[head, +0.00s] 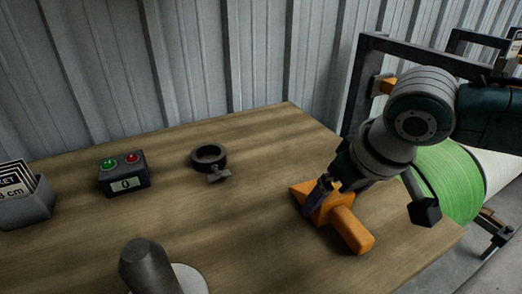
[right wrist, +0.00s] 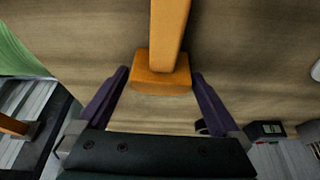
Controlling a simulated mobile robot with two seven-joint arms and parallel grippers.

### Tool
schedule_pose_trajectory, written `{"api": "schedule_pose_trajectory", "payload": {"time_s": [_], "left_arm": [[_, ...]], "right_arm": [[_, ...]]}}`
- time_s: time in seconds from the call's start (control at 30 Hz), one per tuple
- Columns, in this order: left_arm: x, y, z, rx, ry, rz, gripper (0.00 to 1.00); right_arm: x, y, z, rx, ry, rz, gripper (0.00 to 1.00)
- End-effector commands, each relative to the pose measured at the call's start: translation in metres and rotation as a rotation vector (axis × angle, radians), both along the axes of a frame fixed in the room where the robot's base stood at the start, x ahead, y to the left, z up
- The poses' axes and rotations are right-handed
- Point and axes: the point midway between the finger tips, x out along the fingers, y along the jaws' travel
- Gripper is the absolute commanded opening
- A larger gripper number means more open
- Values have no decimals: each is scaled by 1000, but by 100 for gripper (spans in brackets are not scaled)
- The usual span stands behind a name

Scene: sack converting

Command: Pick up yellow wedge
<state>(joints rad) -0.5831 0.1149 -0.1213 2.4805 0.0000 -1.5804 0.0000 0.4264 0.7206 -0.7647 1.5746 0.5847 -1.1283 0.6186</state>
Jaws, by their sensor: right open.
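The yellow wedge (head: 352,231), orange-yellow in the pictures, lies on the wooden table at the right. It has a wide block at one end and a long bar that points to the front right in the head view. My right gripper (head: 322,194) is open and down at the block end. In the right wrist view the wedge (right wrist: 162,81) has its block between the two purple fingers of my right gripper (right wrist: 161,74), with a gap at each side. The fingers partly hide the block in the head view. My left gripper is in neither view.
On the table (head: 240,235) stand a dark ring with a small stand (head: 208,156), a button box (head: 124,174), a grey card holder (head: 28,205) and a dark cylinder (head: 148,266) by a white disc. A green roll (head: 447,183) and dark frame are beyond the right edge.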

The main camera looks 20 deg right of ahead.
Motion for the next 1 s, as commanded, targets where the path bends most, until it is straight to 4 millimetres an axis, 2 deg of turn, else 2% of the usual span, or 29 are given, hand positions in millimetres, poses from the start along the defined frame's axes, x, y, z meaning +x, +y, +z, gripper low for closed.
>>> {"api": "schedule_pose_trajectory", "payload": {"time_s": [0.23,1.0], "left_arm": [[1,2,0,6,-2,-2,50],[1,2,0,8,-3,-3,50]], "right_arm": [[1,0,-1,0,-1,1,99],[1,0,-1,0,0,0,12]]}}
